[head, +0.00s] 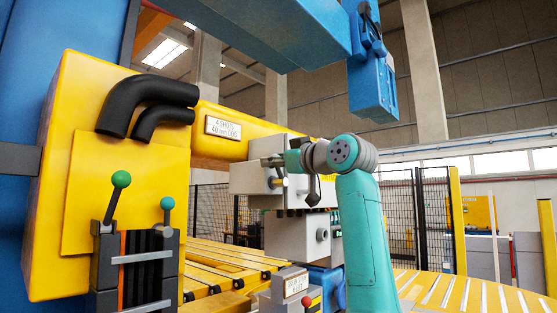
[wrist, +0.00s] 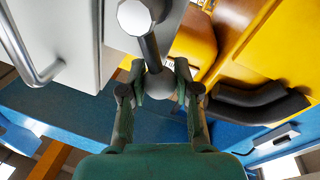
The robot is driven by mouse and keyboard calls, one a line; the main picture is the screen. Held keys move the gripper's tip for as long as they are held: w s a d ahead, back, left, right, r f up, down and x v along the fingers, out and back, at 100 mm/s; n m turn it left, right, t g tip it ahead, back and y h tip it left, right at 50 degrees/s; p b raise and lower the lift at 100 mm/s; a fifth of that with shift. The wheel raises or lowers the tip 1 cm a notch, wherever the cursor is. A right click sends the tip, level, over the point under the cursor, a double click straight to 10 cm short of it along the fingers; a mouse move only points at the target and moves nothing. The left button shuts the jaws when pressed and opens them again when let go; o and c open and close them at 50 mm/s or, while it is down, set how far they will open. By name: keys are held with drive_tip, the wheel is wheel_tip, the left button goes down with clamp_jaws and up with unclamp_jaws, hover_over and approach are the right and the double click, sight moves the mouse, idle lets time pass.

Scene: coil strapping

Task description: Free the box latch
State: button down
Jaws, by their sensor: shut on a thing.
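The light grey box (head: 248,180) is mid-picture in the head view, in front of the yellow beam. Its latch has a pale round hub and a short dark lever (wrist: 150,47) with a rounded grey end in the wrist view. My gripper (wrist: 158,72) is shut on that rounded end, one finger on each side. In the head view my gripper (head: 272,161) is at the box's upper front, seen from the side. The fingers partly hide the lever's end, and the lever is hard to make out in the head view.
A silver bar handle (wrist: 35,65) is on a pale face at left in the wrist view. Black hoses (head: 150,103) and green-knobbed levers (head: 121,180) are on the yellow machine at left. A lower grey block (head: 290,238) is below the box. A blue overhead arm (head: 372,75) hangs above right.

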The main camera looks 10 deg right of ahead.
drive_tip(key=shift+s+a+f+n+y, duration=0.3)
drive_tip(key=shift+f+n, duration=0.25)
drive_tip(key=shift+n, duration=0.95)
drive_tip(key=shift+s+a+f+n+y, duration=0.2)
drive_tip(key=shift+a+f+n+y, duration=0.3)
drive_tip(key=shift+n, duration=1)
drive_tip(key=shift+s+a+f+n+y, duration=0.3)
drive_tip(key=shift+f+n, duration=0.25)
drive_tip(key=shift+n, duration=0.95)
drive_tip(key=shift+f, duration=0.1)
drive_tip(key=c, duration=0.8)
unclamp_jaws()
drive_tip(key=v, duration=1.2)
